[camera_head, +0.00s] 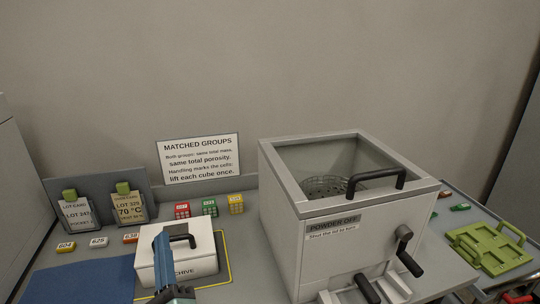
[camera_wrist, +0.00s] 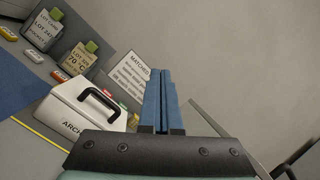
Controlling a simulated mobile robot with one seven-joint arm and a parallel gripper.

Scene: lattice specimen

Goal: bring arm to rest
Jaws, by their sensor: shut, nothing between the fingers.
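My gripper (camera_head: 162,259) has blue fingers and is shut and empty. In the head view it stands in front of the white archive box (camera_head: 199,257), overlapping its left part. In the wrist view the shut blue fingers (camera_wrist: 163,98) point up past the right side of the archive box (camera_wrist: 88,107), with a grey wall beyond. I cannot tell how far the fingers are from the box. The box's lid with its black handle is on.
A large grey powder-off cabinet (camera_head: 345,215) with a black lid handle stands to the right. Lot cards (camera_head: 76,214), a matched-groups sign (camera_head: 198,158) and small coloured cubes (camera_head: 182,210) line the back. A blue mat (camera_head: 85,280) lies left. A green tray (camera_head: 490,247) is far right.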

